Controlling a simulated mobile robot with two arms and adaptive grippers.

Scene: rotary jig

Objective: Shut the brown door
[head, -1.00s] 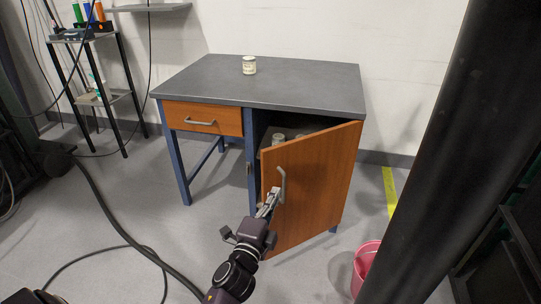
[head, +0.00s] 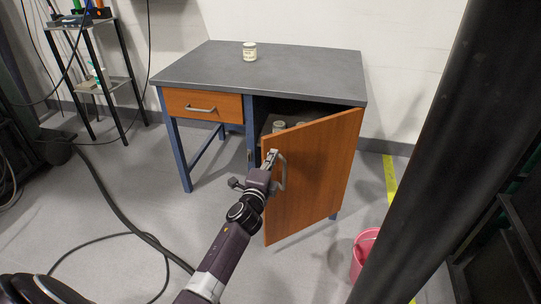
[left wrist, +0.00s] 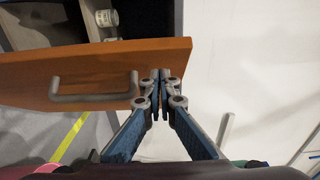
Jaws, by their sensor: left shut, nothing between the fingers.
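The brown door (head: 318,172) of the desk's cabinet stands part open, swung out toward me, with jars visible on the shelf inside. Its grey bar handle (head: 282,172) is near the free edge. My left gripper (head: 270,155) is shut and empty at the door's free edge, beside the handle. In the left wrist view the closed fingertips (left wrist: 161,75) overlap the door (left wrist: 95,65) near its edge, to the right of the handle (left wrist: 92,97). I cannot tell whether they touch the door. My right gripper is not in view.
The desk (head: 270,70) has a grey top with a jar (head: 249,51) on it and a closed drawer (head: 203,105). A pink bucket (head: 364,252) stands at the right of the door. A shelf rack (head: 100,75) is at the left. Cables lie on the floor.

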